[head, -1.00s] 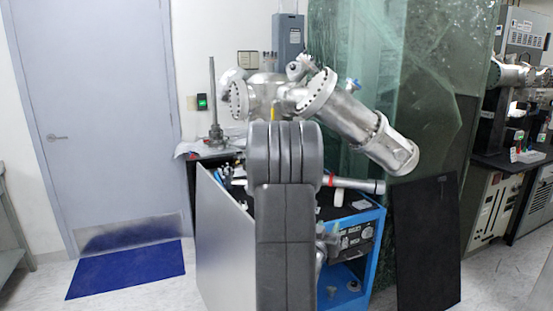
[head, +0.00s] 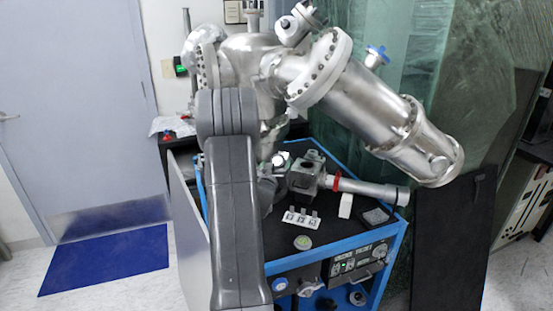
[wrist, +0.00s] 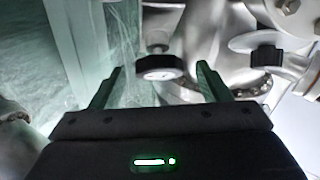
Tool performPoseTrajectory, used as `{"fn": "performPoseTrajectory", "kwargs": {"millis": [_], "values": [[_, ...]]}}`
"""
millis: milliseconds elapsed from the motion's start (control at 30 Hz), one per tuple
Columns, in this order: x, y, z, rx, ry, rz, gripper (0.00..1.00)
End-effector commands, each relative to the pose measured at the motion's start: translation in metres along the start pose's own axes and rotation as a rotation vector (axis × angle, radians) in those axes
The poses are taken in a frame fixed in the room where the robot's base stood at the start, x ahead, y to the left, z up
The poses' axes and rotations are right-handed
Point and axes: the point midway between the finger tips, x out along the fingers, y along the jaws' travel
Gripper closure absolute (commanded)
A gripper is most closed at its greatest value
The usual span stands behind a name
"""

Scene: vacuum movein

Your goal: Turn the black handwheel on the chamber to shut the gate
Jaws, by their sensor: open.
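The steel chamber (head: 255,60) stands over the blue-framed cart in the head view. In the wrist view my gripper (wrist: 160,66) is open, with one finger on each side of a black handwheel (wrist: 160,67) with a pale face. The handwheel appears between the fingertips, slightly beyond them; I cannot tell if they touch it. A second black knob (wrist: 265,57) in front of a pale disc is to the right of the fingers. In the head view my dark grey arm covers part of the chamber's left side, and my gripper is not clearly visible.
The blue cart (head: 345,240) holds a small grey block (head: 305,178), a horizontal tube (head: 370,191) and small parts. A black panel (head: 450,245) leans at the right, and a silver panel (head: 188,225) stands at the left. A blue mat (head: 105,258) lies on clear floor.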

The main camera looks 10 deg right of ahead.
Motion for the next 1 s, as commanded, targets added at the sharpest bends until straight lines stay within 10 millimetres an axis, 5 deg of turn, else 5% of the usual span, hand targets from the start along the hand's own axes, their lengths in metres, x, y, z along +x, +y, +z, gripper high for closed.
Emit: {"fn": "performPoseTrajectory", "kwargs": {"millis": [200,567,800,1000], "values": [[0.023,0.0,-0.001,0.0,0.001,0.0,0.3],[0.027,0.0,0.0,-0.001,0.001,0.0,0.3],[0.027,0.0,0.0,0.0,0.001,0.0,0.74],[0.027,-0.001,0.0,0.007,0.001,0.007,0.74]]}}
